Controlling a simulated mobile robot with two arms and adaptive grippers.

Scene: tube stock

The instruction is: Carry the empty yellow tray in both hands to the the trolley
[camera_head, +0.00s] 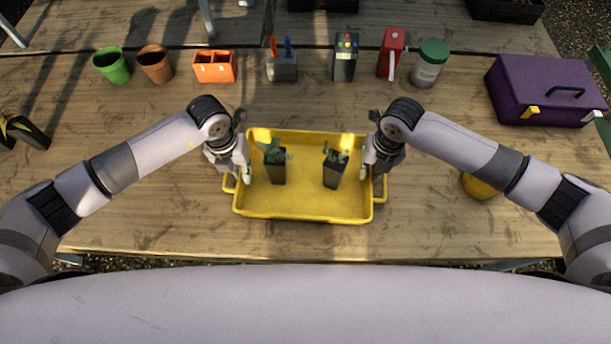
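The yellow tray (305,207) is in the middle of the wooden table, and I cannot tell whether it rests on it or is slightly raised. It is not empty: two dark pots with small green plants stand in it, a left one (276,172) and a right one (333,175). My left gripper (240,175) is at the tray's left wall by the handle, with a fingertip inside the rim. My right gripper (370,173) is at the right wall in the same way. Whether the fingers are closed on the tray is unclear. No trolley can be made out.
Along the table's back stand a green pot (112,66), a brown pot (155,65), an orange holder (214,67), a tool holder (284,68), a dark box with coloured buttons (345,58), a red item (391,53), a green-lidded jar (429,65) and a purple case (547,90).

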